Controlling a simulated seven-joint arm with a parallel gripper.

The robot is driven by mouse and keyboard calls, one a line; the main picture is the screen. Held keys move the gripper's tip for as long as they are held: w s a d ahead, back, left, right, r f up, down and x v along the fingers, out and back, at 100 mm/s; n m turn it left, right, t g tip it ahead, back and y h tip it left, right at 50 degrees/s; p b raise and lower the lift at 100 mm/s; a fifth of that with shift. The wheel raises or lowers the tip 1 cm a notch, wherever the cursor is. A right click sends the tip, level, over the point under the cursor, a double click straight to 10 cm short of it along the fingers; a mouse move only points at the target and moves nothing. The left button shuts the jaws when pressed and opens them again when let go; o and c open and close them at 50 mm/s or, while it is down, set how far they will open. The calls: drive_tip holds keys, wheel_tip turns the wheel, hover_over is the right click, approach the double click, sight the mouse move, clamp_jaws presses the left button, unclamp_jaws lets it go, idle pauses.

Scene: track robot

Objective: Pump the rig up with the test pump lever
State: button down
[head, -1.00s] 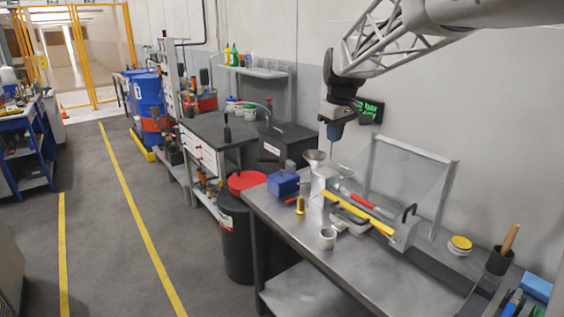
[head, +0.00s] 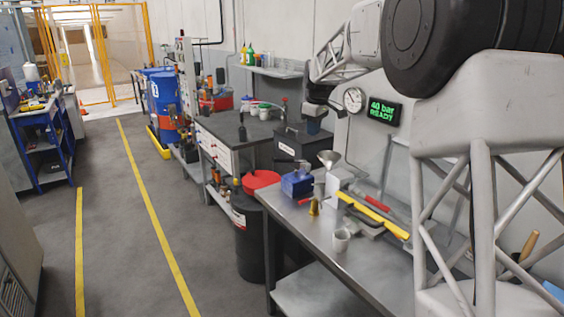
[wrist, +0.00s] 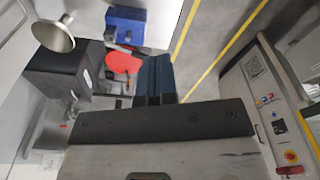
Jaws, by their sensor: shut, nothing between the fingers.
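My gripper (head: 313,127) hangs in the air in front of the grey wall, above the black box (head: 302,143). Its blue fingers (wrist: 157,76) are together and hold nothing. On the steel bench, a yellow bar (head: 372,215) and a red-gripped rod (head: 374,201) lie beside each other, apart from the gripper. I cannot tell which part is the test pump lever; my arm hides the right part of the bench. A round gauge (head: 353,99) and a display (head: 384,111) reading "40 bar READY" are on the wall.
A funnel (head: 329,158), blue box (head: 297,182), brass-coloured piece (head: 314,206) and cup (head: 341,240) stand on the bench (head: 310,235). A black drum with a red lid (head: 261,181) stands at its left end. The floor left of it is clear.

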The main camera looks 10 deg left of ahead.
sight(283, 160)
drive_tip(key=w+a+f+n, duration=0.1)
drive_tip(key=w+a+f, duration=0.1)
drive_tip(key=w+a, duration=0.1)
drive_tip(key=w+a+f+n, duration=0.1)
drive_tip(key=w+a+f, duration=0.2)
drive_tip(key=w+a, duration=0.1)
drive_tip(key=w+a+f+n, duration=0.1)
drive_tip(key=w+a+f, duration=0.2)
drive_tip(key=w+a, duration=0.1)
drive_tip(key=shift+a+f+n+g, duration=0.15)
drive_tip(key=shift+a+n+g, duration=0.15)
drive_tip(key=shift+a+n, duration=0.1)
drive_tip(key=shift+f, duration=0.2)
drive_tip(key=shift+a+f, duration=0.15)
drive_tip(key=shift+f, duration=1.5)
drive_tip(key=shift+a+f, duration=0.15)
drive_tip(key=shift+f, duration=1.6)
drive_tip(key=shift+f, duration=1.2)
drive_tip(key=shift+s+d+r, duration=0.1)
drive_tip(key=shift+d+r, duration=0.15)
drive_tip(key=shift+d, duration=0.5)
drive_tip(key=shift+d+r, duration=0.25)
drive_tip(key=shift+d, duration=0.45)
drive_tip(key=shift+r, duration=0.1)
wheel_tip(283, 160, up, 8)
drive_tip(key=shift+d+f, duration=0.2)
drive_tip(key=shift+d, duration=0.2)
